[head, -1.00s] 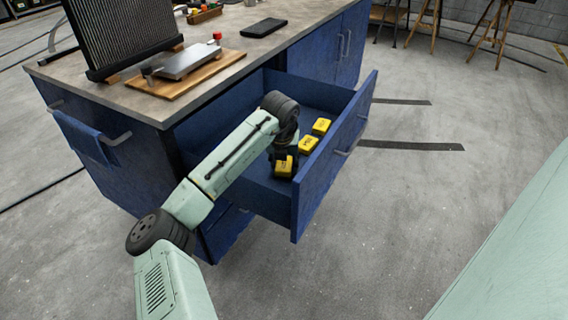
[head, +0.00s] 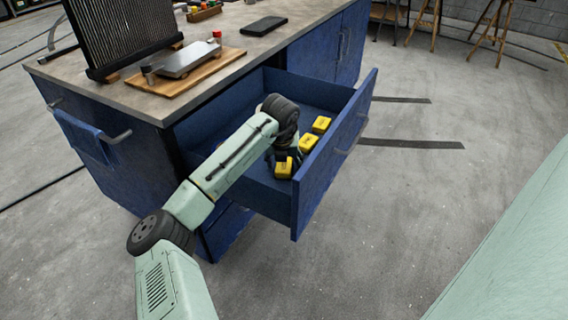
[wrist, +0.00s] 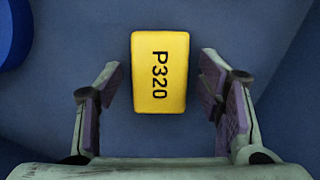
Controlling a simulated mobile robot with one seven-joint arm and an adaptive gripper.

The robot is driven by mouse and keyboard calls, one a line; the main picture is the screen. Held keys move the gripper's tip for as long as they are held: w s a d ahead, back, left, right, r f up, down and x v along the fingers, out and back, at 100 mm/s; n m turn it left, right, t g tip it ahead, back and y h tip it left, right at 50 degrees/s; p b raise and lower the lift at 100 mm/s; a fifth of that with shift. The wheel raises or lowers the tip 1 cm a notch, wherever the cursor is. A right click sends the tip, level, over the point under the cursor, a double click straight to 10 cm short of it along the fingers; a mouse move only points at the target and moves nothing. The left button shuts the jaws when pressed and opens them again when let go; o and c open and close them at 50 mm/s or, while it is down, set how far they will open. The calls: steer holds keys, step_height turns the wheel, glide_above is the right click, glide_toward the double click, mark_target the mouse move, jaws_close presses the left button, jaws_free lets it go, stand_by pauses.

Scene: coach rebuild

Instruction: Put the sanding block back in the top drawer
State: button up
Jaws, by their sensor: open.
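The top drawer (head: 345,137) is pulled out from the blue workbench. Several yellow sanding blocks are in it: a near one (head: 283,168), a middle one (head: 308,144) and a far one (head: 322,124). My arm reaches over the drawer's near side wall, with the gripper low inside by the near block and partly hidden behind my wrist. In the wrist view a yellow block marked P320 (wrist: 160,95) lies between the fingers of my gripper (wrist: 161,70). The fingers are open, with a gap on both sides of the block.
A blue round-edged thing (wrist: 10,35) shows at the wrist view's upper left. The worktop (head: 135,100) carries a wooden board (head: 185,80) with a metal plate, a dark finned panel (head: 120,35) and a black flat case (head: 263,26). The drawer's front panel stands to the right.

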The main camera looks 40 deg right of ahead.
steer(key=b+v, duration=0.2)
steer(key=v, duration=1)
steer(key=shift+r, duration=0.2)
